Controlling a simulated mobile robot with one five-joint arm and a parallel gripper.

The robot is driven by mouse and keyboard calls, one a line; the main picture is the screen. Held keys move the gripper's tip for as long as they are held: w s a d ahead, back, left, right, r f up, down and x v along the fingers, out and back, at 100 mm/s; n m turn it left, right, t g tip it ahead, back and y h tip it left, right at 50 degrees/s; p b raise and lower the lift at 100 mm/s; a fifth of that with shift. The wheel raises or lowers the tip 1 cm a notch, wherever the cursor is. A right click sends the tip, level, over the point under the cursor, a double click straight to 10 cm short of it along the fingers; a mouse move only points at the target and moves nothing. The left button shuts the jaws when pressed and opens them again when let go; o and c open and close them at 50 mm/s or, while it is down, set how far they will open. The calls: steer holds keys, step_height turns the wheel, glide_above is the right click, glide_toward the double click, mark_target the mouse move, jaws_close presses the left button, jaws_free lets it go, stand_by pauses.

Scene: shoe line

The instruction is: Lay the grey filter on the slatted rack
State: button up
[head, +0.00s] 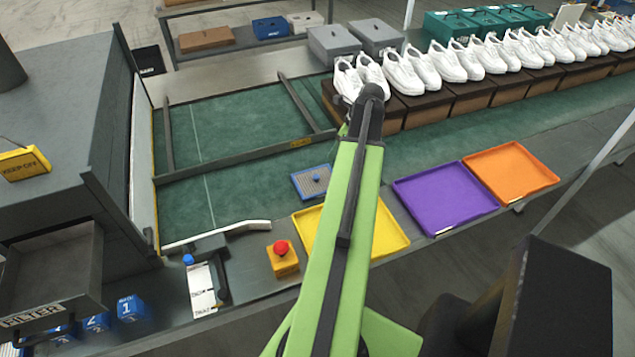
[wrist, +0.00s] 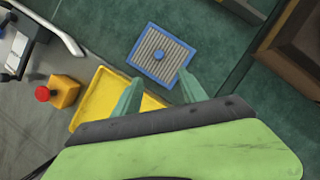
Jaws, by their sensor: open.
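The grey filter (head: 312,181) is a square pleated panel with a blue frame and a small blue knob in its middle. It lies flat on the green belt, just behind the yellow tray. In the wrist view the filter (wrist: 151,43) sits ahead of my gripper (wrist: 159,77). My gripper is open, its two fingers apart with nothing between them; the fingertips point towards the filter's near edge. Whether they touch it I cannot tell. In the head view my arm hides the gripper's fingers. I cannot make out a slatted rack in either view.
A yellow tray (head: 392,236), a purple tray (head: 445,195) and an orange tray (head: 511,170) line the front edge. A red-buttoned yellow box (head: 284,262) stands left. An open drawer marked FILTER (head: 70,255) is far left. White shoes (head: 402,74) stand on brown boxes behind.

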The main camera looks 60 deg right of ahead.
mark_target(317, 177)
steer(key=b+x, duration=1.6)
steer(key=x, duration=0.1)
steer(key=shift+f, duration=0.45)
steer(key=shift+r, duration=0.2)
jaws_close()
